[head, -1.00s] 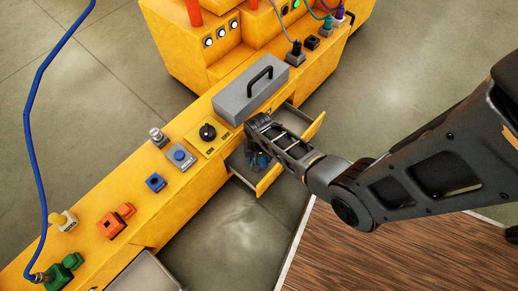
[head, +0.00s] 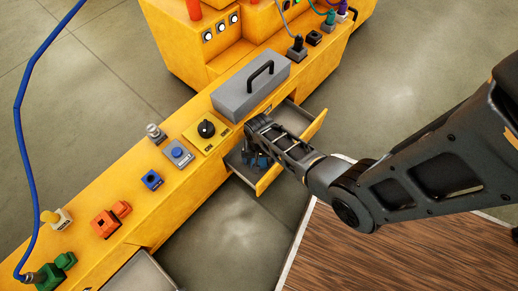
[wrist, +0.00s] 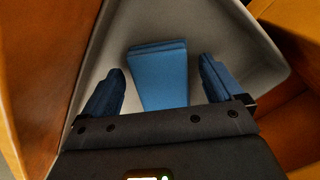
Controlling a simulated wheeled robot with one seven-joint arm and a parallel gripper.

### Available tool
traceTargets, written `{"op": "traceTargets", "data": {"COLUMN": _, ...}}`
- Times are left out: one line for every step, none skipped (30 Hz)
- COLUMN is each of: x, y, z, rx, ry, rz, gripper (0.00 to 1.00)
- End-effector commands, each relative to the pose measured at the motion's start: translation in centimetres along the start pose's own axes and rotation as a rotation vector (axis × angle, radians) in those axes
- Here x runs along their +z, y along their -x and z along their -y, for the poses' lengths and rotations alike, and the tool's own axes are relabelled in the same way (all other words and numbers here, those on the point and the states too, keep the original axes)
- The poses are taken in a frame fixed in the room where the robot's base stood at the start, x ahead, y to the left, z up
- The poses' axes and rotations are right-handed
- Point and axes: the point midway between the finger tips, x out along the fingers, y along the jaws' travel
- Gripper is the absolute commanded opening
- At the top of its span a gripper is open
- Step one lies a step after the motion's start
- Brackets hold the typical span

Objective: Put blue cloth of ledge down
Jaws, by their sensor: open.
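The blue cloth (wrist: 158,77) looks like a folded blue piece lying on the grey floor of an open drawer (wrist: 240,45) in the wrist view. My gripper (wrist: 160,80) is open, with one dark blue finger on each side of the cloth and a gap on both sides. In the head view my gripper (head: 255,160) reaches down into the open drawer (head: 292,146) of the yellow bench. The cloth cannot be told apart from the fingers there.
A grey toolbox (head: 250,85) with a black handle stands on the yellow bench (head: 150,210) above the drawer. A black rotary knob (head: 206,129), a blue button (head: 178,153) and several connectors line the bench top. Drawer walls surround my gripper closely.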

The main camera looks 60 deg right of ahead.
Motion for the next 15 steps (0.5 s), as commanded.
{"op": "traceTargets", "data": {"x": 0.0, "y": 0.0, "z": 0.0, "rx": 0.0, "ry": 0.0, "rz": 0.0, "gripper": 0.94}}
{"op": "traceTargets", "data": {"x": 0.0, "y": 0.0, "z": 0.0, "rx": 0.0, "ry": 0.0, "rz": 0.0, "gripper": 0.94}}
{"op": "traceTargets", "data": {"x": 0.0, "y": 0.1, "z": 0.0, "rx": 0.0, "ry": 0.0, "rz": 0.0, "gripper": 0.94}}
{"op": "traceTargets", "data": {"x": 0.0, "y": 0.2, "z": 0.0, "rx": 0.0, "ry": 0.0, "rz": 0.0, "gripper": 0.94}}
{"op": "traceTargets", "data": {"x": 0.0, "y": 0.3, "z": 0.0, "rx": 0.0, "ry": -0.001, "rz": 0.0, "gripper": 0.94}}
{"op": "traceTargets", "data": {"x": 0.0, "y": 0.6, "z": 0.0, "rx": -0.001, "ry": -0.001, "rz": -0.001, "gripper": 0.94}}
{"op": "traceTargets", "data": {"x": 0.0, "y": 1.0, "z": 0.0, "rx": -0.001, "ry": 0.0, "rz": -0.001, "gripper": 0.94}}
{"op": "traceTargets", "data": {"x": 0.0, "y": 1.4, "z": 0.0, "rx": -0.001, "ry": 0.0, "rz": 0.0, "gripper": 0.94}}
{"op": "traceTargets", "data": {"x": 0.1, "y": 2.0, "z": 0.0, "rx": 0.0, "ry": 0.0, "rz": 0.0, "gripper": 0.94}}
{"op": "traceTargets", "data": {"x": 0.0, "y": 2.6, "z": 0.0, "rx": -0.001, "ry": 0.001, "rz": 0.0, "gripper": 0.94}}
{"op": "traceTargets", "data": {"x": 0.1, "y": 3.2, "z": 0.0, "rx": -0.001, "ry": 0.0, "rz": -0.001, "gripper": 0.94}}
{"op": "traceTargets", "data": {"x": 0.1, "y": 4.1, "z": 0.0, "rx": -0.001, "ry": 0.0, "rz": -0.001, "gripper": 0.94}}
{"op": "traceTargets", "data": {"x": 0.0, "y": 4.7, "z": 0.0, "rx": -0.001, "ry": 0.0, "rz": -0.001, "gripper": 0.94}}
{"op": "traceTargets", "data": {"x": 0.0, "y": 5.4, "z": 0.0, "rx": -0.001, "ry": 0.0, "rz": -0.001, "gripper": 0.94}}
{"op": "traceTargets", "data": {"x": 0.0, "y": 6.3, "z": 0.1, "rx": -0.002, "ry": 0.0, "rz": -0.002, "gripper": 0.94}}
